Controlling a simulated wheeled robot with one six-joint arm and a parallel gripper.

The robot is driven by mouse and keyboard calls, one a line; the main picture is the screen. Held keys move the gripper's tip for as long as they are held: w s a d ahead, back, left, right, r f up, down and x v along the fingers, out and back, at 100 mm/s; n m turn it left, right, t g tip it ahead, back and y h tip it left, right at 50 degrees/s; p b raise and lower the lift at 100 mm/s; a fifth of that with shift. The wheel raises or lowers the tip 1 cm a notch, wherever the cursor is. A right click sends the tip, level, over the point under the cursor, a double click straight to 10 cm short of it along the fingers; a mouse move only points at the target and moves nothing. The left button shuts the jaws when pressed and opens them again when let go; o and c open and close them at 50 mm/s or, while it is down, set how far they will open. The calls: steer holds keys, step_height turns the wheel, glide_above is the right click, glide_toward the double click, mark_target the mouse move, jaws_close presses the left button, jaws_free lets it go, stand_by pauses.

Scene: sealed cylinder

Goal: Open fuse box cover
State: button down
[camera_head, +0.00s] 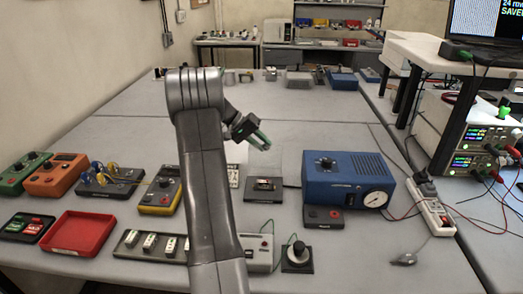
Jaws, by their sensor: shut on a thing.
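The fuse box (263,195) appears to be the small dark-based unit with a red-marked block, on the table right of my arm. A faint clear panel, seemingly its cover (279,164), stands raised behind it, tilted up from the base. My grey arm hides the area just left of the box.
A yellow meter (161,193) is left of my arm. A black knob unit (297,256) is in front. The table behind is mostly clear.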

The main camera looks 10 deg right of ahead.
steer(key=shift+s+a+r+t+b, duration=0.15)
steer(key=shift+s+r+t+b, duration=0.2)
steer(key=shift+b, duration=0.4)
steer(key=c, duration=1.2)
jaws_free()
steer(key=v, duration=1.3)
steer(key=shift+a+r, duration=0.2)
steer(key=shift+a, duration=0.1)
